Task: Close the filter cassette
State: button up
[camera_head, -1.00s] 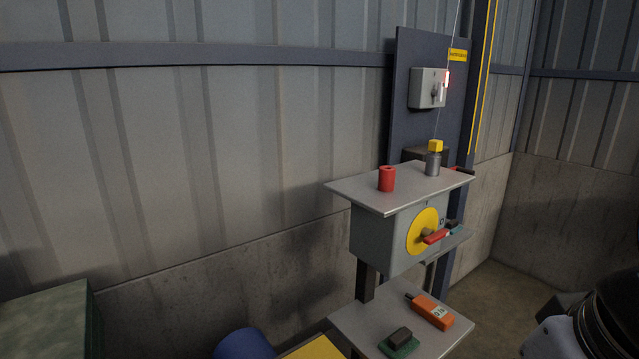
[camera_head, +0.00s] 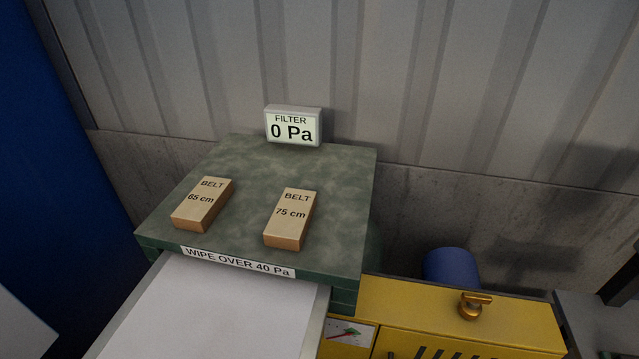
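A flat white panel in a grey-green frame, which looks like the filter cassette (camera_head: 215,315), sticks out toward me from the front of a green cabinet (camera_head: 245,165). It is pulled out, and its near end is cut off by the bottom of the picture. A label reading "WIPE OVER 40 Pa" (camera_head: 238,262) is on the cabinet's front edge above it. A small display (camera_head: 292,127) at the back of the cabinet top reads "FILTER 0 Pa". My gripper is not in view.
Two boxes, belt 65 cm (camera_head: 203,204) and belt 75 cm (camera_head: 290,218), lie on the cabinet top. A yellow machine (camera_head: 420,305) with a brass-coloured valve (camera_head: 474,304) stands to the right, with a blue cylinder (camera_head: 450,266) behind it. A dark blue surface (camera_head: 50,150) bounds the left.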

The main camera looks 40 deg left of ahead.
aim_at(185, 306)
jog(key=l+u, duration=0.1)
jog(key=u, duration=2.05)
jog(key=k+l+u, duration=0.1)
jog(key=k+l, duration=0.8)
